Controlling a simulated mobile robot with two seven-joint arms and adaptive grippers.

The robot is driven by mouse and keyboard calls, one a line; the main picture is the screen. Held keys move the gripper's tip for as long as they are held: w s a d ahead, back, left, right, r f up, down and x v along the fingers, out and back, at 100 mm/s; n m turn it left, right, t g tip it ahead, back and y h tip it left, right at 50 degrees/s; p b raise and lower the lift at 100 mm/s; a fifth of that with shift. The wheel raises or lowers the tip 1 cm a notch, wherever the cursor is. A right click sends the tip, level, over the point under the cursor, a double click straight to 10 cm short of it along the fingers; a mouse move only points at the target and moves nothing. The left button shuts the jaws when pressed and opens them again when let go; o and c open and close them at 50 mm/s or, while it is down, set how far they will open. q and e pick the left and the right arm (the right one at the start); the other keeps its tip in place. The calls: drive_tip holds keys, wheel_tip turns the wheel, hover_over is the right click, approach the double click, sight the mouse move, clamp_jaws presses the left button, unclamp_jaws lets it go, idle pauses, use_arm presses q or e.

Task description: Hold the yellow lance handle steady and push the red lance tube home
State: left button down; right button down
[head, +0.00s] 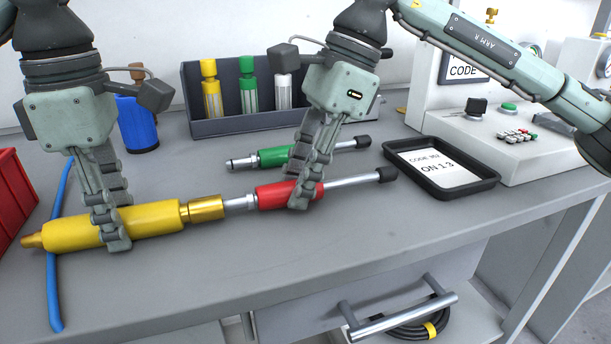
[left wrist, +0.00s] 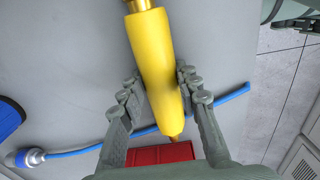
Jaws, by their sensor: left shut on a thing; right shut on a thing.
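The yellow lance handle (head: 152,220) lies along the front of the bench, its brass collar (head: 204,207) toward the right. My left gripper (head: 118,240) is shut on the handle; the left wrist view also shows the yellow handle (left wrist: 157,65) between its fingers (left wrist: 158,100). The red lance tube (head: 270,196) is in line with the handle, its silver end (head: 238,203) meeting the brass collar. Silver metal still shows between collar and red grip. My right gripper (head: 303,198) is shut on the red grip, covering its right part. The tube's black tip (head: 386,174) points right.
A green lance tube (head: 272,157) lies just behind. A grey bin (head: 215,127) with several coloured bottles stands at the back. A black tray (head: 440,190) with a label is at right, beside a control box (head: 520,150). A blue hose (head: 54,290) passes under the handle. A red crate (head: 15,190) is at left.

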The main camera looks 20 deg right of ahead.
drive_tip(key=shift+a, duration=0.3)
drive_tip(key=shift+a, duration=0.7)
drive_tip(key=shift+a, duration=0.3)
drive_tip(key=c, duration=1.1)
unclamp_jaws()
drive_tip(key=shift+c, duration=0.2)
drive_tip(key=shift+d, duration=0.1)
use_arm(q)
drive_tip(key=c, duration=1)
unclamp_jaws()
use_arm(e)
drive_tip(key=v, duration=1.2)
